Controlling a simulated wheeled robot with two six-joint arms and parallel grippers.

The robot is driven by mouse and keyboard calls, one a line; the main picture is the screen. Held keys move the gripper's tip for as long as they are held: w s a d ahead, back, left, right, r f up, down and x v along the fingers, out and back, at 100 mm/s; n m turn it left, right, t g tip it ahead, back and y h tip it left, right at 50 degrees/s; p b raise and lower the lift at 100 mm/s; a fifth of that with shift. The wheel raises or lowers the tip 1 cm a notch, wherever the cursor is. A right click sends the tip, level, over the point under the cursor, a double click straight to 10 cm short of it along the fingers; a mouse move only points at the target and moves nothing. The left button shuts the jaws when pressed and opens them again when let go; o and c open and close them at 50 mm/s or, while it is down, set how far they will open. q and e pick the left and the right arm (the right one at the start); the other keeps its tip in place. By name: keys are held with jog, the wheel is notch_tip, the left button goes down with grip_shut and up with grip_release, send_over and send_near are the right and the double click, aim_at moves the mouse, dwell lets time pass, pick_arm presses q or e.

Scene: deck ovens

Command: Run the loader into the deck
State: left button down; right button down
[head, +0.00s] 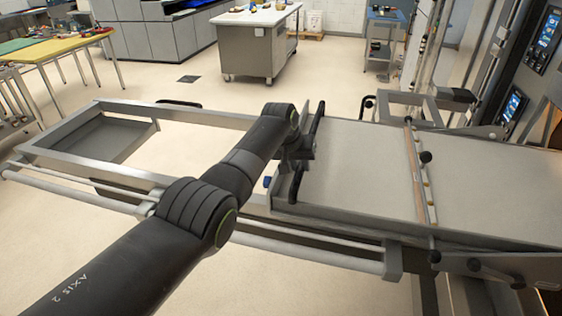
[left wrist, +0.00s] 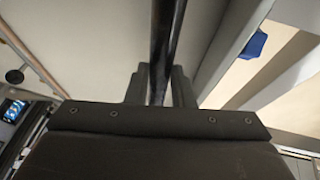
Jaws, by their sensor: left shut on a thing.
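The loader has a flat pale belt (head: 360,165) in a grey metal frame (head: 60,135) that runs across the head view, its right end against the deck oven (head: 535,75). A black bar handle (head: 318,118) stands at the belt's left end. My left gripper (head: 301,158) is at this handle. In the left wrist view the black bar (left wrist: 168,45) passes between the fingers of my left gripper (left wrist: 162,85), which is shut on it. The deck's inside is not clearly seen. My right gripper is not in view.
A crossbar with dark knobs (head: 419,175) spans the belt. A long rail (head: 300,248) runs along the frame's near side. A steel worktable (head: 250,50) and a yellow-topped table (head: 50,47) stand farther back. The floor between them and the loader is mostly clear.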

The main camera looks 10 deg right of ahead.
pick_arm(q)
jog(key=shift+s+d+r, duration=0.1)
jog(key=shift+s+d, duration=0.1)
jog(key=shift+d, duration=0.25)
jog(key=c, duration=1.6)
grip_release()
jog(key=o, duration=0.3)
jog(key=shift+d, duration=0.2)
jog(key=shift+o, duration=0.2)
jog(key=shift+w+a, duration=0.1)
jog(key=shift+a, duration=0.05)
